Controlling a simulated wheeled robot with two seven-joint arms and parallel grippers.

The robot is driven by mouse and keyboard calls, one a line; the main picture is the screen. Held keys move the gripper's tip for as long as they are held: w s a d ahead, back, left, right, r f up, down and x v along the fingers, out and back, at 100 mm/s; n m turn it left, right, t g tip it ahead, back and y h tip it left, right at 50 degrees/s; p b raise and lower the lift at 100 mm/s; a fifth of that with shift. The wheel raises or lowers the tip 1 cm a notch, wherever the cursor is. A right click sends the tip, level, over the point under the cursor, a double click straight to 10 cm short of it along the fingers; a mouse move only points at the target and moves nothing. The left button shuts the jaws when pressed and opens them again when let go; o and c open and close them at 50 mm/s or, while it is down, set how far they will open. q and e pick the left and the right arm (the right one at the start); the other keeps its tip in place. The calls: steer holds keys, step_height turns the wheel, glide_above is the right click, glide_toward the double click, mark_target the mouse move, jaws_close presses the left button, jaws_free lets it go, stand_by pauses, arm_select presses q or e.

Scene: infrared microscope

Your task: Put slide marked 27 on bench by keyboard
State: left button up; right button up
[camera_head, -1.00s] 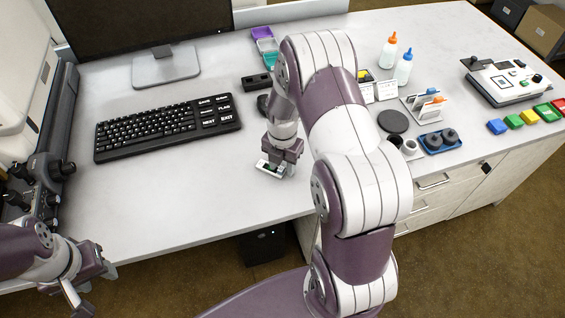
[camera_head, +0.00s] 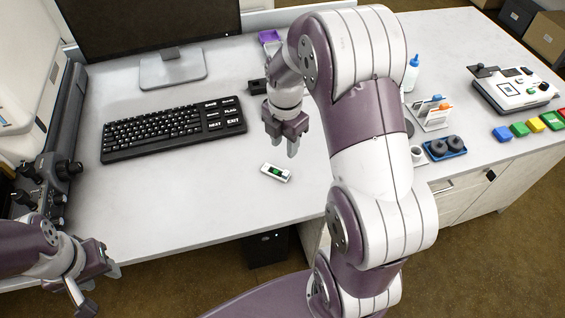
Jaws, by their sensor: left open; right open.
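A small white slide (camera_head: 276,172) with a green patch lies flat on the bench, to the right of and in front of the keyboard (camera_head: 174,128). Its marking is too small to read. My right gripper (camera_head: 281,146) is open and empty, pointing down above and behind the slide, apart from it. My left gripper (camera_head: 100,283) is open and empty at the bench's front left edge, far from the slide.
A monitor (camera_head: 150,25) stands behind the keyboard, and microscope parts (camera_head: 40,180) stand at the left. My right arm hides part of the bench's middle. A blue tray (camera_head: 446,150), coloured blocks (camera_head: 520,128) and a white device (camera_head: 512,90) are at the right. The bench (camera_head: 190,200) before the keyboard is clear.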

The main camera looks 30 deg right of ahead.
steer(key=s+a+m, duration=0.4)
steer(key=s+m, duration=0.1)
steer(key=m, duration=0.5)
steer(key=s+a+m+t, duration=0.1)
steer(key=s+a+m, duration=0.3)
steer(key=m, duration=0.7)
steer(key=shift+s+a+r, duration=0.35)
steer(key=shift+s+r, duration=0.1)
steer(key=shift+s, duration=0.55)
step_height(320, 180, up, 4)
steer(key=p, duration=0.4)
steer(key=shift+r, duration=0.1)
